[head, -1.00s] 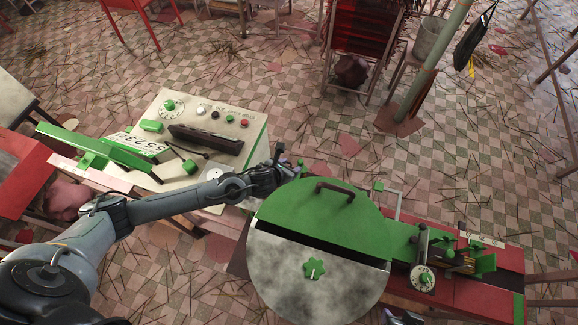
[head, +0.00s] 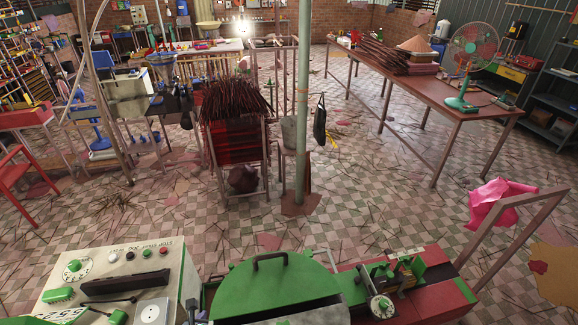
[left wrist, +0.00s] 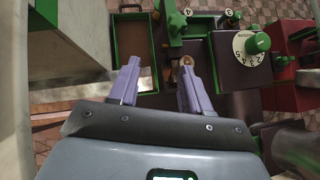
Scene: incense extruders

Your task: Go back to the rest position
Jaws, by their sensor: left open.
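My left gripper (left wrist: 160,72) shows in the left wrist view with its two purple fingers spread apart and nothing between them. Beyond the fingertips is a dark machine part with green trim and a white numbered dial (left wrist: 251,46). In the head view the left arm is almost wholly out of the picture. The incense extruder has a round green lid (head: 275,287) with a dark handle, at the bottom middle. Its red bench (head: 440,297) with green parts and a dial extends right. My right gripper is not in view.
A control box (head: 118,270) with buttons and a dial stands at bottom left. Beyond lie a green pole (head: 303,110), a rack of incense sticks (head: 236,125), and a long table (head: 430,88) with a fan (head: 472,60). Tiled floor between is mostly open, strewn with sticks.

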